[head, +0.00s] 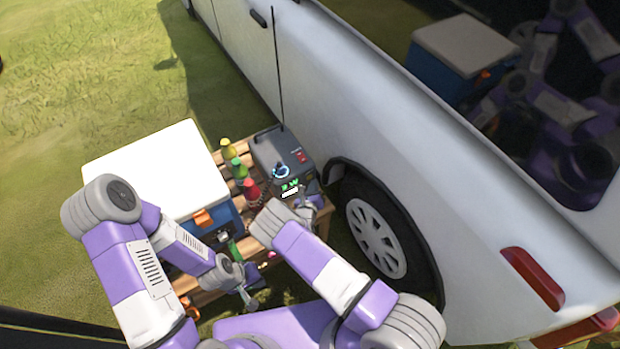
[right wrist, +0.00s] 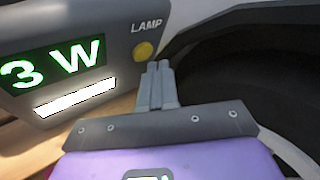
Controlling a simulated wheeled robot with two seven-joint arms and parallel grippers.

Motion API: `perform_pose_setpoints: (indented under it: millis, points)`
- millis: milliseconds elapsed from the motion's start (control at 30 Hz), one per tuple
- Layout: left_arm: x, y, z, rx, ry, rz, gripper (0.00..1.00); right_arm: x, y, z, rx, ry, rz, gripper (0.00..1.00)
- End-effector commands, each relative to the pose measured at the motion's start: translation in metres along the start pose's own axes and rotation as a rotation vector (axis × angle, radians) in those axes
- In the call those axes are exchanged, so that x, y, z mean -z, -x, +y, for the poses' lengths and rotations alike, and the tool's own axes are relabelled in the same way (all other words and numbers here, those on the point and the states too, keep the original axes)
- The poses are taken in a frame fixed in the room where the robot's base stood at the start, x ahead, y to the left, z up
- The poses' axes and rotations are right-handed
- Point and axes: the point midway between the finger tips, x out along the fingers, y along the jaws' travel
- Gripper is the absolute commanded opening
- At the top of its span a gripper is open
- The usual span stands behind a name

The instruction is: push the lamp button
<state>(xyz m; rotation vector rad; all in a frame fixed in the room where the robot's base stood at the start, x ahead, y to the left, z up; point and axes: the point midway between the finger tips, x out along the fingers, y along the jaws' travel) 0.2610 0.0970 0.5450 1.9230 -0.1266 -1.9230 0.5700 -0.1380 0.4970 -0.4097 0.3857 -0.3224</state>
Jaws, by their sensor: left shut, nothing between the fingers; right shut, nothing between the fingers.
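In the head view the right gripper (head: 311,193) is by the device's front right corner. My left gripper (head: 248,299) is shut and empty, low in front of the table.
A blue cooler with a white lid (head: 150,165) stands left on the table (head: 268,228). Yellow, green and red bottles (head: 253,191) stand between cooler and device. A white vehicle (head: 400,130) with a dark wheel (head: 375,238) is close on the right. Grass lies left.

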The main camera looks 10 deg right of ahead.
Motion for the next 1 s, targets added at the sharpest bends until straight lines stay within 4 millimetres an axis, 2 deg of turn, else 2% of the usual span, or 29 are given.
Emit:
perform_pose_setpoints:
  millis: [1000]
  points:
    - [0.0000,0.0002,0.0001,0.000,0.000,0.000,0.00,-0.0056,-0.0080,0.0056,0.000,0.000,0.000,0.00]
